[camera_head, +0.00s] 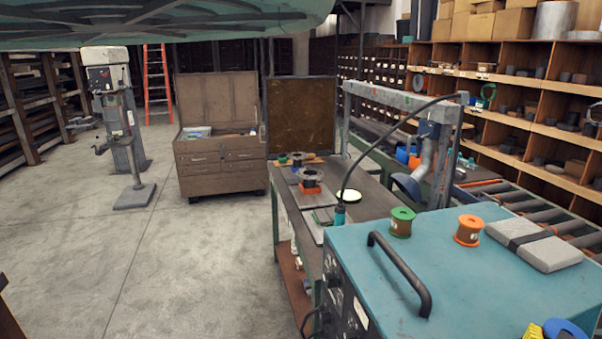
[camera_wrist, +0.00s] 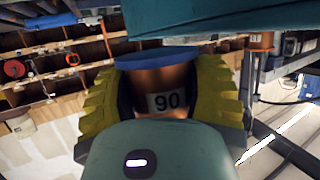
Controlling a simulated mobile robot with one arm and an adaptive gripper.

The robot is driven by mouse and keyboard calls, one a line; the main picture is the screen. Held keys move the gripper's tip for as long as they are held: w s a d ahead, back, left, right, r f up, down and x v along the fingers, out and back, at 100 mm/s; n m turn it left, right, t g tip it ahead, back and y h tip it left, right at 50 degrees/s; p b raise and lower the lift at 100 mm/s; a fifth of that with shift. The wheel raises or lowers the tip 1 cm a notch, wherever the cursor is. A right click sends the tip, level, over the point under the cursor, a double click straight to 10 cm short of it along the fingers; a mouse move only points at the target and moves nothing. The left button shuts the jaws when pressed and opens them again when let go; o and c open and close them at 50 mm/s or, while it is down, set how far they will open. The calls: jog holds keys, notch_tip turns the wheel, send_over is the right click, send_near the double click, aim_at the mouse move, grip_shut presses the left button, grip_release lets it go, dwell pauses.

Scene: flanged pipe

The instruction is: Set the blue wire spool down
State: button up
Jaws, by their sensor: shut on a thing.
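The blue wire spool (camera_wrist: 165,78) shows in the wrist view with a blue flange, copper-coloured wire and a white label reading 90. My gripper (camera_wrist: 163,95) is shut on it, with one ribbed yellow finger on each side. In the head view the blue spool (camera_head: 565,328) is at the bottom right, cut by the picture's edge, with a yellow finger beside it. It is by the near right part of the teal cabinet top (camera_head: 400,265). I cannot tell whether its lower flange touches that top.
On the cabinet top stand a green spool (camera_head: 402,222), an orange spool (camera_head: 468,230) and a grey strapped block (camera_head: 534,244). A black handle (camera_head: 398,272) rises at the front left edge. The middle of the top is clear. A roller conveyor (camera_head: 540,215) lies behind.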

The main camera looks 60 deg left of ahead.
jog(key=s+a+r+n+g+y+p, duration=0.1)
jog(key=s+a+n+y+p, duration=0.1)
jog(key=s+a+p, duration=0.2)
jog(key=s+a+r+n+g+y+p, duration=0.1)
jog(key=s+a+r+n+y+p, duration=0.1)
jog(key=s+a+p, duration=0.2)
jog(key=s+a+r+n+y+p, duration=0.2)
jog(key=s+a+y+p, duration=0.1)
jog(key=s+p, duration=0.3)
jog(key=shift+a+g+p, duration=0.4)
jog(key=shift+a+p, duration=0.3)
jog(key=shift+a, duration=0.05)
jog(key=shift+w+a+f+p, duration=0.1)
jog(key=shift+w+p, duration=0.3)
jog(key=shift+w, duration=0.05)
jog(key=w+p, duration=0.1)
jog(key=w, duration=0.4)
jog(key=w+p, duration=0.1)
jog(key=w, duration=0.2)
jog(key=shift+w+f+p, duration=0.15)
jog(key=shift+f+p, duration=0.2)
jog(key=shift+f, duration=0.05)
jog(key=b, duration=0.1)
send_over(488, 312)
jog(key=shift+f, duration=0.4)
notch_tip(488, 312, down, 4)
jog(key=b, duration=0.3)
jog(key=shift+r+b, duration=0.15)
jog(key=shift+b, duration=0.2)
jog(key=shift+r, duration=0.1)
